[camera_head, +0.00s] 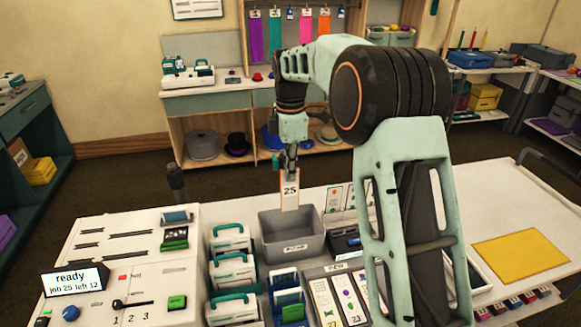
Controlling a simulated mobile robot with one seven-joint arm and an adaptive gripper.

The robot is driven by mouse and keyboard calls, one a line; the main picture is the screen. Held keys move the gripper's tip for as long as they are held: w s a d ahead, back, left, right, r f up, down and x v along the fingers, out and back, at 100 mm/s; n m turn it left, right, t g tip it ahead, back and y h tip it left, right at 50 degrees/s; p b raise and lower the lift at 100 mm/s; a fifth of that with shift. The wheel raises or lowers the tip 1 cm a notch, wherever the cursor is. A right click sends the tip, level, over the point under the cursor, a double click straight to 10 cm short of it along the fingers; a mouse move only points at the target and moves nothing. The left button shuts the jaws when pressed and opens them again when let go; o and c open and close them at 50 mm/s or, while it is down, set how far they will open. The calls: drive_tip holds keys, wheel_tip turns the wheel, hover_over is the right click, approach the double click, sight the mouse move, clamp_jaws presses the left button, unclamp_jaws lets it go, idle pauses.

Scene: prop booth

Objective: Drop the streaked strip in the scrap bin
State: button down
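My gripper (290,168) points down and is shut on the top end of a pale strip (290,198) with an orange-brown border and the number 25. The strip hangs upright. I cannot make out streaks on it at this size. A grey open bin (313,244) with a small label on its front stands on the white worktop below. The strip's lower end shows in front of the bin's back edge, apparently above the opening. The inside of the bin that I can see looks empty.
Left of the bin are several teal-handled cases (232,272) and a panel with a display (75,280) reading "ready, job 25 left 12". In front stands a holder of printed strips (335,295). A dark device (345,242) is close right. A yellow sheet (520,255) lies far right.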

sight(291, 190)
drive_tip(key=shift+f+b, duration=2)
drive_tip(key=shift+f, duration=0.2)
drive_tip(key=shift+f+b, duration=0.4)
drive_tip(key=shift+f, duration=0.6)
drive_tip(key=c, duration=2.1)
unclamp_jaws()
wheel_tip(291, 190, up, 12)
drive_tip(key=shift+r, duration=0.1)
